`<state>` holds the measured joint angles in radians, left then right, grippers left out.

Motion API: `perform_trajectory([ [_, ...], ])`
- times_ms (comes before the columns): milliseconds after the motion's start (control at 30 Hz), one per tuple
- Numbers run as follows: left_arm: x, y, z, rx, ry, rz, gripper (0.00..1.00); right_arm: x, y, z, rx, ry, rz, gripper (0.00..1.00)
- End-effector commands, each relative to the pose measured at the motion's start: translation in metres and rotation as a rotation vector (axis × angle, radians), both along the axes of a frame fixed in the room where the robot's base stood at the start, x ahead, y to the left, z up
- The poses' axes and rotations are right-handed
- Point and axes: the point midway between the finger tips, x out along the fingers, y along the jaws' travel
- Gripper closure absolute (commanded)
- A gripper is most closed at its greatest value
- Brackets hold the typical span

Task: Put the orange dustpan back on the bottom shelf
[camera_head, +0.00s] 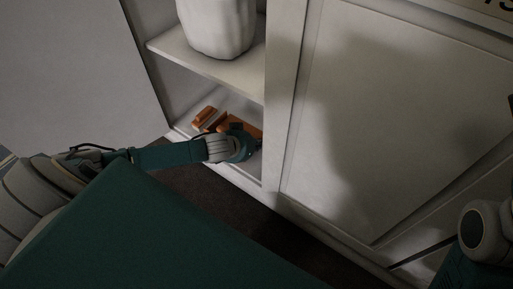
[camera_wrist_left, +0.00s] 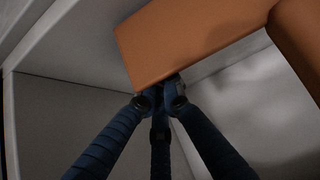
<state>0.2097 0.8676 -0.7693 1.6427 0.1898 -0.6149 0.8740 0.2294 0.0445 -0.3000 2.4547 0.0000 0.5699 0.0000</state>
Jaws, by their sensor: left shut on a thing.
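The orange dustpan (camera_head: 251,129) is inside the cabinet's bottom compartment, at the bottom shelf (camera_head: 245,168). My left gripper (camera_head: 246,148) reaches in from the left and partly hides it. In the left wrist view the dustpan (camera_wrist_left: 195,40) fills the upper part as a flat orange panel, with a second orange part at the right edge. The left gripper's fingertips (camera_wrist_left: 161,92) are shut on its near edge. Whether the dustpan rests on the shelf or hangs just above it I cannot tell. My right gripper is out of view.
An orange-topped object with a pale lower part (camera_head: 206,118), perhaps a brush, lies left of the dustpan. The middle shelf (camera_head: 195,62) is close above and carries a white container (camera_head: 215,25). A closed cabinet door (camera_head: 390,120) is to the right.

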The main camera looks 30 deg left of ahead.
Motion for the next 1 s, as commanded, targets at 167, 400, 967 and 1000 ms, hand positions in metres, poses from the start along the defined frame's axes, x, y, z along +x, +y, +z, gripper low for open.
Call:
perform_trajectory([
  [167,0.001,0.000,-0.004,0.000,-0.003,0.000,1.00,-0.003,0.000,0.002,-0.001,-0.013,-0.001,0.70],
  [400,0.001,0.000,-0.007,-0.001,-0.001,0.001,1.00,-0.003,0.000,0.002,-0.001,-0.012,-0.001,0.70],
  [967,-0.011,0.001,0.010,-0.001,0.001,0.001,0.85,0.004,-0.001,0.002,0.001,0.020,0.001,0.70],
  [1000,-0.016,0.002,0.016,0.000,0.002,0.000,0.85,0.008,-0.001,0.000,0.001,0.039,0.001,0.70],
])
